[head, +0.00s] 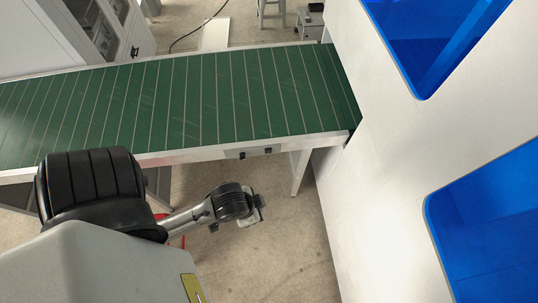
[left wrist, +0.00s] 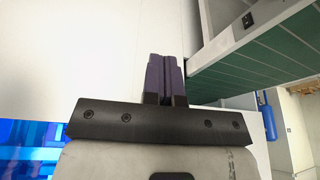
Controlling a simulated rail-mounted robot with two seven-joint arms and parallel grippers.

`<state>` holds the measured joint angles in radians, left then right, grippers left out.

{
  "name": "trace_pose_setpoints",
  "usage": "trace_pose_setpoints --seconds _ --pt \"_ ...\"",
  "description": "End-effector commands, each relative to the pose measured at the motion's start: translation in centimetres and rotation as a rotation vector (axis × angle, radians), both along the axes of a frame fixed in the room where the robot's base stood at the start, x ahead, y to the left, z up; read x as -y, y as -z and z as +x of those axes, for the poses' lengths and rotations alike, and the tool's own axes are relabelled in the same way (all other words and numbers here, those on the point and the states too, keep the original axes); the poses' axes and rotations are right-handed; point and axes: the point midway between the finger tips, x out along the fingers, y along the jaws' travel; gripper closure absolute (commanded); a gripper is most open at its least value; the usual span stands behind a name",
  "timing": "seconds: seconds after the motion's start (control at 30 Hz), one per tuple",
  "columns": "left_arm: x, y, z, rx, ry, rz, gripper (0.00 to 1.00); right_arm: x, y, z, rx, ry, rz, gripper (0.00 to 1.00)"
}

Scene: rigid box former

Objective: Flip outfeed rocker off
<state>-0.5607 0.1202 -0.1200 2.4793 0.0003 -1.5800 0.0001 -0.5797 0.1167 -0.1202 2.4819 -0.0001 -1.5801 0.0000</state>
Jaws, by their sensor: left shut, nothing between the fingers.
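The green outfeed conveyor (head: 200,95) runs across the head view. A small panel on its near side rail carries two small dark switches, one on the left (head: 242,155) and one on the right (head: 268,150). Their on or off positions are too small to tell. One dark switch (left wrist: 248,19) also shows on the rail in the left wrist view. My left gripper (head: 260,203) is below and in front of the rail, apart from the switches. In the left wrist view its dark purple fingers (left wrist: 165,78) are shut together and empty. My right gripper is not in view.
The white box former (head: 375,190) with blue windows (head: 490,220) stands at the right, against the conveyor's end. A conveyor leg (head: 299,172) stands below the rail. Open floor (head: 275,260) lies around my left gripper.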

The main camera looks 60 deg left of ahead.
Motion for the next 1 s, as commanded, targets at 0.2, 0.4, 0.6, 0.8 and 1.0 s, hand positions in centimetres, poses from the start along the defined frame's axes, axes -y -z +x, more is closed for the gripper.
trace_pose_setpoints --seconds 0.2,0.4,0.6,0.8,1.0 --pt "0.5 5.9 2.0 0.049 -0.013 -0.020 1.00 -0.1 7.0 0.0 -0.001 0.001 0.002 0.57" --pt "1.0 10.1 3.8 0.093 -0.035 -0.044 1.00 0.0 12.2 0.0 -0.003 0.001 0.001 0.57" --pt "1.3 15.0 5.6 0.116 -0.065 -0.068 1.00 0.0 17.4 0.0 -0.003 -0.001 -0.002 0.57" --pt "2.4 20.5 7.3 0.113 -0.082 -0.126 1.00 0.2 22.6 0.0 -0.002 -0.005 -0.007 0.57" --pt "4.4 26.2 9.5 0.132 -0.083 -0.246 1.00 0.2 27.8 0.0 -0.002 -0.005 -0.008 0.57"
